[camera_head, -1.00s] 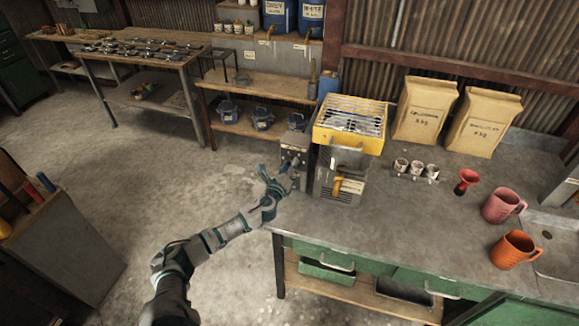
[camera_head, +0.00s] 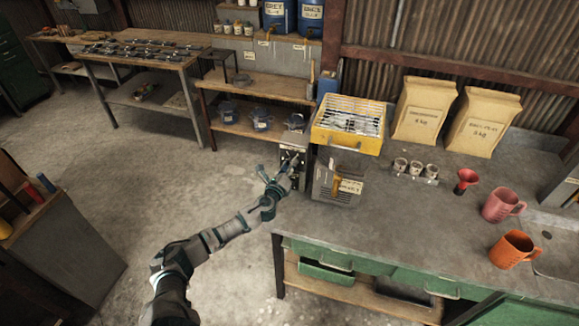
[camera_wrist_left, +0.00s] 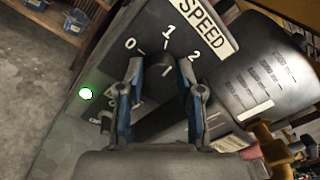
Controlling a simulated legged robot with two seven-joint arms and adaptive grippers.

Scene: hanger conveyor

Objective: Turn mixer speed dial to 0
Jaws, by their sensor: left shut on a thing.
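The mixer speed dial (camera_wrist_left: 159,75) is a dark round knob on a grey panel in the left wrist view. The panel carries a white SPEED label (camera_wrist_left: 206,25) and the marks 0, 1 and 2 around the knob. A short pale line on the knob points up toward the side of 1 and 2; its exact setting is hard to tell. My left gripper (camera_wrist_left: 160,78) is shut on the dial, one blue-and-black finger on each side. In the head view my left gripper (camera_head: 286,180) is at the control panel (camera_head: 293,159); the dial is too small there to tell. My right gripper is not in view.
A green light (camera_wrist_left: 86,94) glows on the panel left of the dial. A machine with a yellow grated top (camera_head: 348,126) stands just right on the bench (camera_head: 420,220). Cups, mugs and paper bags stand farther right. Open floor (camera_head: 150,200) lies left.

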